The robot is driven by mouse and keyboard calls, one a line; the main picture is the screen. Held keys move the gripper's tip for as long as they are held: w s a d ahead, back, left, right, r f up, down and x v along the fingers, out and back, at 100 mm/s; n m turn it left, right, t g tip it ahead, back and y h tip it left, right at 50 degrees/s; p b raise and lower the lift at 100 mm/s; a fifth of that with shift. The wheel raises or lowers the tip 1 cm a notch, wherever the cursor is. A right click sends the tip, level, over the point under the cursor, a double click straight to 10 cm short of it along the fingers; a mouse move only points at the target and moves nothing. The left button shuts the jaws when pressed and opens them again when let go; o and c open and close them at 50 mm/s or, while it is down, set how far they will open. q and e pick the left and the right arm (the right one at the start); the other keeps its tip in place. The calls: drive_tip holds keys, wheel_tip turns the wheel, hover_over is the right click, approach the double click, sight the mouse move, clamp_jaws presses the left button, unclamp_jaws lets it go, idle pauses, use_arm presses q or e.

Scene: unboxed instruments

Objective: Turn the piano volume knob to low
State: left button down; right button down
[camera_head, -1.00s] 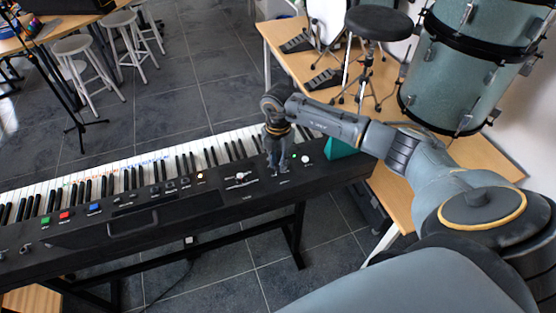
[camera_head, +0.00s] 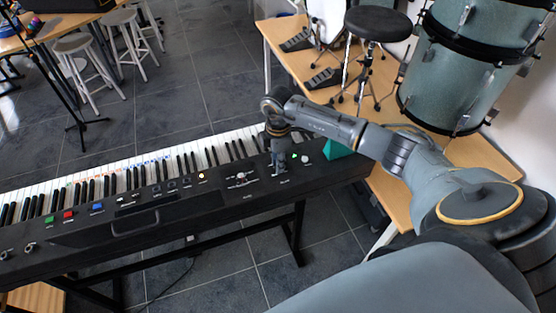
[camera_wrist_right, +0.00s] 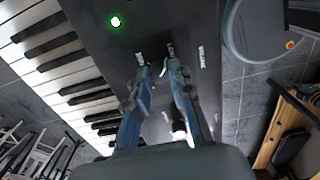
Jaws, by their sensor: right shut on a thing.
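The piano (camera_head: 215,197) is a black keyboard on a dark stand, with white and black keys along its far side. My right gripper (camera_head: 278,172) points down at the right part of its control panel. In the right wrist view its two fingers (camera_wrist_right: 160,75) reach to the panel (camera_wrist_right: 130,50), close together. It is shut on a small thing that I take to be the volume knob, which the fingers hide. A green light (camera_head: 294,156) and a round white knob (camera_head: 306,160) lie just right of the gripper. My left gripper is out of view.
Another white control (camera_head: 241,177) sits left of the gripper. A wooden platform (camera_head: 440,148) with a drum (camera_head: 450,90) and a stool (camera_head: 378,24) is behind my right arm.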

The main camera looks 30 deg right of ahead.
idle(0.4)
drive_tip(key=c, duration=1.2)
unclamp_jaws()
wheel_tip(320, 180, up, 12)
drive_tip(key=shift+r, duration=0.1)
